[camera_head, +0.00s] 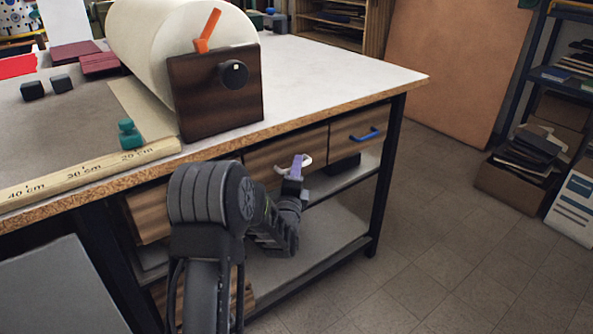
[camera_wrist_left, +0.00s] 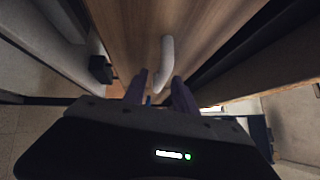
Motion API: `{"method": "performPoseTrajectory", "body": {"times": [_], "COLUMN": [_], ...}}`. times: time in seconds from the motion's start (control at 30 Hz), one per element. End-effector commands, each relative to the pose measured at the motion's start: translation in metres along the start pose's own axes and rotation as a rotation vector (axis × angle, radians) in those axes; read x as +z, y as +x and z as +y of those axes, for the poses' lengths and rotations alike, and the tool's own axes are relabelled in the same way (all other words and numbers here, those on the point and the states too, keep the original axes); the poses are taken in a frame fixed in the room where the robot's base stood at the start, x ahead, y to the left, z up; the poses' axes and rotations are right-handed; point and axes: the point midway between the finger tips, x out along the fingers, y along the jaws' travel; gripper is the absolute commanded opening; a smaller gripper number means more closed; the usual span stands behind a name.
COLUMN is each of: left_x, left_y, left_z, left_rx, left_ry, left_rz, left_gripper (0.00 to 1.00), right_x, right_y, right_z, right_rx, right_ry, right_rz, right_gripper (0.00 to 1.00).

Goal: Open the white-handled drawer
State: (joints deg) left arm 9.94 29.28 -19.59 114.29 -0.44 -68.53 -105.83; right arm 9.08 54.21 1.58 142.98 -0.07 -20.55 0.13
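The white-handled drawer (camera_head: 262,158) is wooden, under the front edge of the workbench, and looks shut, its front in line with the drawer beside it. Its curved white handle (camera_head: 306,161) is partly covered by my left gripper (camera_head: 296,168), whose purple fingers are at the handle. In the left wrist view the white handle (camera_wrist_left: 167,55) runs down towards the gap between the spread purple fingers of my left gripper (camera_wrist_left: 160,84). The fingers look apart, with no clear contact on the handle. My right gripper is out of view.
A blue-handled drawer (camera_head: 345,132) is to the right. Another wooden front (camera_head: 147,214) is to the left, partly behind my arm. A lower shelf (camera_head: 320,245) lies underneath. On the bench stand a large white roll (camera_head: 150,45) and a dark wooden block (camera_head: 215,95).

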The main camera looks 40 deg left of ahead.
Motion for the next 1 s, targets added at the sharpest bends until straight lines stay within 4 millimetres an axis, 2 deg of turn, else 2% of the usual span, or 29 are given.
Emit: {"method": "performPoseTrajectory", "body": {"times": [0.03,0.4,1.0], "left_x": [0.0001,0.0001,0.0001], "left_y": [-0.0001,-0.0003,-0.0004], "left_z": [-0.0001,0.0,0.0004], "left_rx": [0.0,0.0,0.001], "left_ry": [0.0,0.0,0.0], "left_rz": [0.0,0.0,0.0], "left_gripper": [0.29,0.0,0.0], "right_x": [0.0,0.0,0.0], "right_y": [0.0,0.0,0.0], "right_z": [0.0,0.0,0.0], "right_rx": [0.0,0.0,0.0], "right_ry": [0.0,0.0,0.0], "right_rz": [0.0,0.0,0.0], "right_gripper": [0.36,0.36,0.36]}}
